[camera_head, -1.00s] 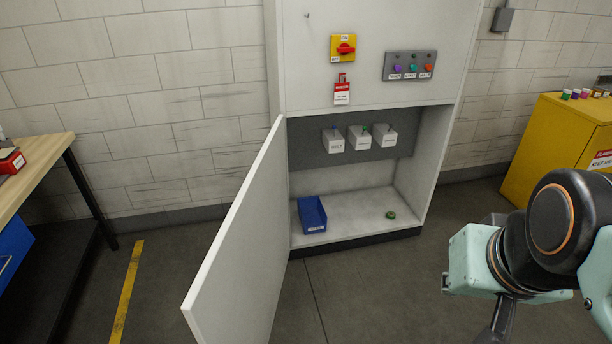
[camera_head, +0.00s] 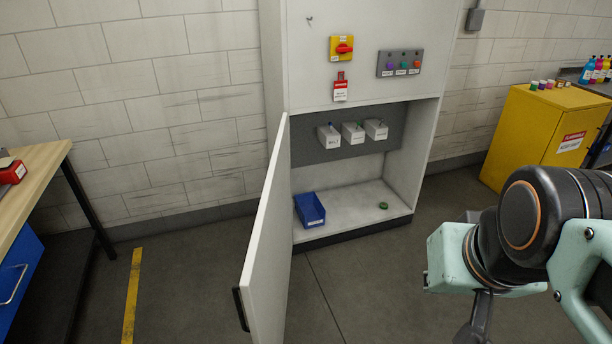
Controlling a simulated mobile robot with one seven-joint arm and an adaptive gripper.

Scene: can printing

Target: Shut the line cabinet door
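The line cabinet (camera_head: 300,55) is a tall white cabinet against the wall. Its white door (camera_head: 268,240) is hinged at the left side of the lower opening and stands wide open towards me. A dark handle (camera_head: 241,309) shows on the door's outer face near its free edge. My arm reaches in from the right, to the right of the door and well apart from it. My gripper (camera_head: 474,325) shows only in part at the bottom, below the wrist, and its fingertips are cut off or hidden.
Inside the cabinet are a blue bin (camera_head: 310,209), a green ring-like item (camera_head: 383,206) and several grey boxes (camera_head: 353,133). A yellow cabinet (camera_head: 520,130) stands right, a workbench (camera_head: 35,165) left. The floor before the cabinet is clear.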

